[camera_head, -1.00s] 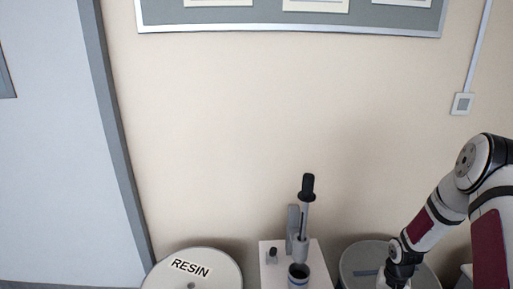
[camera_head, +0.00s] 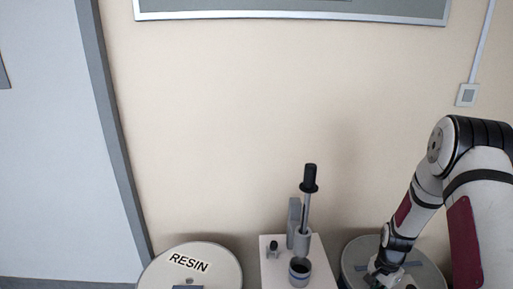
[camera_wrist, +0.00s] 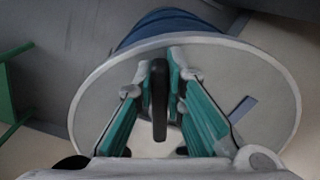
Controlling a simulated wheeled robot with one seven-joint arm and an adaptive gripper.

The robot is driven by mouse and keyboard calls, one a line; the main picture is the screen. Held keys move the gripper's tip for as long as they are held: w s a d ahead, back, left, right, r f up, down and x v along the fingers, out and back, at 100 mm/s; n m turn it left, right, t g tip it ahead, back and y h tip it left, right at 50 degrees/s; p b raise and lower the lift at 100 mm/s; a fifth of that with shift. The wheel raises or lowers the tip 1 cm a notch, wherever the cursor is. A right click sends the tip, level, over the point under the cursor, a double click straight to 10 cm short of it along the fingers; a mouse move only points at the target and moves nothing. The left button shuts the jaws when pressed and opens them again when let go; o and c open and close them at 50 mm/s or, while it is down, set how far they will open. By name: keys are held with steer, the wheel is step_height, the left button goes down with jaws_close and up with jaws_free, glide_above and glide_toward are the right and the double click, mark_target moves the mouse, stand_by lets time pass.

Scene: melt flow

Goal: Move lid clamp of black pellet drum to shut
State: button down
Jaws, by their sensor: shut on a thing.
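The pellet drum at the right in the head view shows a round grey lid (camera_head: 354,254), partly covered by my arm. In the wrist view its pale lid (camera_wrist: 262,75) fills the middle, with a dark blue side wall (camera_wrist: 175,22) beyond the rim. A black bar, seemingly the lid clamp's lever (camera_wrist: 159,105), stands between my teal fingers. My gripper (camera_wrist: 162,85) is shut on this bar above the lid. In the head view my gripper (camera_head: 384,276) is small at the bottom edge, and the clamp cannot be made out there.
A drum with a pale lid marked RESIN (camera_head: 205,262) stands at the left. Between the drums is a white bench device (camera_head: 270,262) with an upright black-handled lever (camera_head: 310,178) and a grey cup. A green frame (camera_wrist: 12,90) shows at the wrist view's left. The wall is behind.

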steer(key=shift+w, duration=0.2)
steer(key=shift+w+a+m+b, duration=0.1)
steer(key=shift+w+m+b, duration=0.3)
steer(key=shift+m, duration=0.55)
steer(key=shift+w+a+m+b, duration=0.1)
steer(key=shift+w+m+b, duration=0.3)
steer(key=shift+m, duration=0.55)
steer(key=shift+w+m+b, duration=0.1)
steer(key=shift+m+b, duration=0.2)
steer(key=shift+m, duration=0.1)
steer(key=c, duration=1.6)
jaws_free()
steer(key=shift+o, duration=0.2)
step_height(320, 180, up, 8)
steer(key=p, duration=0.4)
